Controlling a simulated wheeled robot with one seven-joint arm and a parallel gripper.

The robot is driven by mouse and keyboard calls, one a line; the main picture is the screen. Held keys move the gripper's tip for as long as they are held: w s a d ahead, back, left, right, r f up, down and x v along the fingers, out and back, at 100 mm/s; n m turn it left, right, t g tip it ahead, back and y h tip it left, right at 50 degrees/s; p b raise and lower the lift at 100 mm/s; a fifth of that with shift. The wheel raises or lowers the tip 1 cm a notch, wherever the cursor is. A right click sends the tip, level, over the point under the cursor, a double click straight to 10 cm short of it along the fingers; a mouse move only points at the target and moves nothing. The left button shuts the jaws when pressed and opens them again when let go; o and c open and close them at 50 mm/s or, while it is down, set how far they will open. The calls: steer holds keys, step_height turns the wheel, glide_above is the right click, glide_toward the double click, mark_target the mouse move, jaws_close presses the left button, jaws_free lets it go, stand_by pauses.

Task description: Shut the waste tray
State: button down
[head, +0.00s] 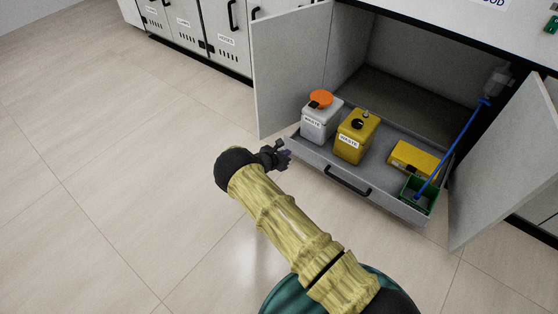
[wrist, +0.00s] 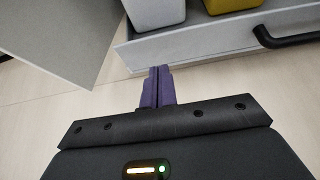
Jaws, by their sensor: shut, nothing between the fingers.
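The waste tray (head: 310,158) is a grey drawer pulled out of the open cabinet under the fumehood. Its black bar handle (head: 348,181) is on the front face and also shows at the right edge in the wrist view (wrist: 285,41). A white waste container (head: 320,124) with an orange cap and a yellow waste container (head: 357,137) stand in the tray. My gripper (head: 285,153) is shut and empty near the tray's left front corner, left of the handle. In the wrist view its purple fingertips (wrist: 161,72) are together just below the tray front (wrist: 200,42); contact cannot be told.
The left cabinet door (head: 290,70) and right cabinet door (head: 505,165) stand open on either side. A yellow box (head: 413,159) and a green bin (head: 418,196) holding a blue stick (head: 457,145) are in the tray. Floor in front is clear.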

mark_target(297, 145)
steer(key=w+d+b, duration=0.1)
steer(key=w+d+f+b, duration=0.1)
steer(key=w, duration=0.1)
steer(key=shift+d, duration=0.15)
steer(key=shift+w+d+r+b, duration=0.2)
steer(key=shift+w+d+b, duration=0.15)
steer(key=shift+w+b, duration=0.1)
steer(key=shift+w, duration=0.1)
